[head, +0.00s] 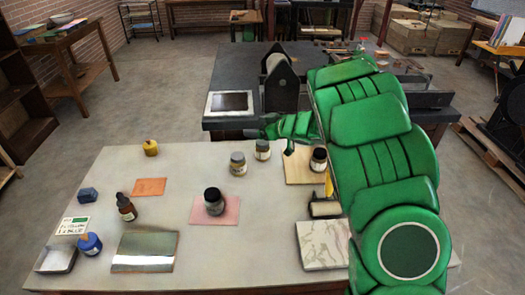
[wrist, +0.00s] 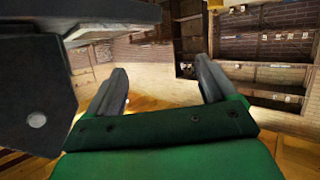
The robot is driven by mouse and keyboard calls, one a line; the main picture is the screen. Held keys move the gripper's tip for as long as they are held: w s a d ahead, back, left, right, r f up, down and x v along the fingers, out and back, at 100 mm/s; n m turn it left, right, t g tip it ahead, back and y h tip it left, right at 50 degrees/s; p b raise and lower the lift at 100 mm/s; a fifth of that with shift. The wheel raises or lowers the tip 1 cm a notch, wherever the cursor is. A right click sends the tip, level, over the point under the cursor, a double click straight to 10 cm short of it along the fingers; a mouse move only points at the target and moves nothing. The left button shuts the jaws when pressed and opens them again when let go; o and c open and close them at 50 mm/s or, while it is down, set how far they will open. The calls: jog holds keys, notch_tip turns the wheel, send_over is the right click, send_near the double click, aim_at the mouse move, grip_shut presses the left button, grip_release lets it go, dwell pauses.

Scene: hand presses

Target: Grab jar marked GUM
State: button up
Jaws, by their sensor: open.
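Several jars stand on the pale table, and I cannot read GUM on any of them. A jar with a yellowish label (head: 238,164) and a dark-lidded jar (head: 263,150) stand near the middle back. A black-lidded jar (head: 214,202) stands on a pink sheet. Another dark-lidded jar (head: 319,160) stands on a wooden board, close to my arm. A yellow jar (head: 151,148) is at the back left, a blue-lidded jar (head: 90,244) at the front left. My gripper (head: 277,134) is above the table's far edge, apart from the jars. In the wrist view its fingers (wrist: 163,88) are open and empty.
A dropper bottle (head: 126,208), orange sheet (head: 150,187), metal plate (head: 145,251) and small tray (head: 56,259) occupy the table's left. A marble slab (head: 322,244) lies at the front right. A dark press bench (head: 235,122) stands behind. My green arm covers the right side.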

aim_at(267, 144)
jog(key=w+d+f+m, duration=0.1)
jog(key=f, duration=0.2)
jog(key=w+d+f+m+t+h, duration=0.1)
jog(key=f, duration=0.3)
jog(key=w+d+f+m+h, duration=0.1)
jog(key=f, duration=0.3)
jog(key=shift+w+d+t, duration=0.25)
jog(key=shift+d+t, duration=0.05)
jog(key=shift+d, duration=0.1)
jog(key=shift+x, duration=2.55)
jog(key=shift+f, duration=0.15)
jog(key=c, duration=1.2)
